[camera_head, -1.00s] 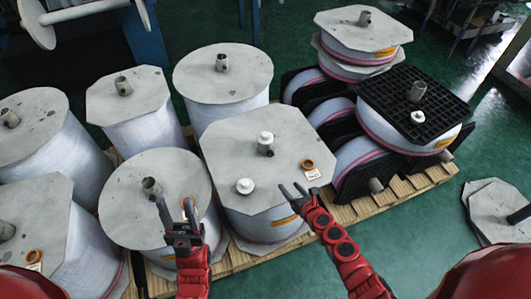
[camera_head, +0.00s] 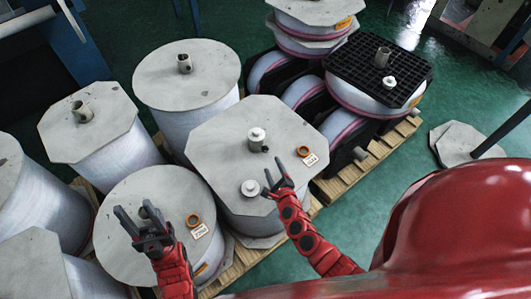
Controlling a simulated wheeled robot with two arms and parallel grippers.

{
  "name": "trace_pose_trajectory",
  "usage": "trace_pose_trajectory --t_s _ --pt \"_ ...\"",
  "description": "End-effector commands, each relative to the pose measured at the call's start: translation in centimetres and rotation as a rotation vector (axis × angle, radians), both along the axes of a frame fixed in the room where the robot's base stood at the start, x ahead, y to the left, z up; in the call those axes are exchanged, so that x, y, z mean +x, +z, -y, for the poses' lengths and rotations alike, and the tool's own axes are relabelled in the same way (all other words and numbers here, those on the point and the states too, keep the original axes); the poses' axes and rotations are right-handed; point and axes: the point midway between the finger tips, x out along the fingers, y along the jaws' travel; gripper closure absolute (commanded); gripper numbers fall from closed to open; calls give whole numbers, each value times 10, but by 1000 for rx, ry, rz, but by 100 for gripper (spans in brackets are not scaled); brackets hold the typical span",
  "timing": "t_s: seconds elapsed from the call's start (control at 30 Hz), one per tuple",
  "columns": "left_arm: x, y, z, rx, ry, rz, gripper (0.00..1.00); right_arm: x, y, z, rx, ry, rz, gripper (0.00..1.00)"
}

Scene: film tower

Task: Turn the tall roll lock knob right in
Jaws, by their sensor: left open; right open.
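A tall white roll with a grey octagonal top plate (camera_head: 228,140) stands in the middle. Two white round knobs stand on this plate: a far knob (camera_head: 256,136) by the central core hole, and a near knob (camera_head: 250,187) close to the front edge. I cannot tell which is the named one. My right gripper (camera_head: 275,172) is open and empty, just right of the near knob, apart from it in the picture. My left gripper (camera_head: 135,214) is open and empty over the round-topped roll (camera_head: 170,185) at front left, partly hiding its core stub.
An orange ring (camera_head: 303,151) with a white tag lies on the octagonal plate; another ring (camera_head: 193,220) lies on the front-left roll. A black grid pallet (camera_head: 362,58) carries another white knob (camera_head: 390,83). Several rolls crowd the left.

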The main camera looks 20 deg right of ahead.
Motion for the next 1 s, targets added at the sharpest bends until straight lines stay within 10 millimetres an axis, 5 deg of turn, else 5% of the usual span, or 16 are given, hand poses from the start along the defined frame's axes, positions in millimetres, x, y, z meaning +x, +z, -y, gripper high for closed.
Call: trace_pose_trajectory --t_s 0.4,0.83,1.0 --pt "0 -38 0 0 0 0 50 79 -26 2 0 -1 -1 36" --pt "0 -41 0 0 0 0 50 91 -25 3 2 -1 -1 36" --pt "0 -41 0 0 0 0 50 91 -25 3 1 -1 -1 63"
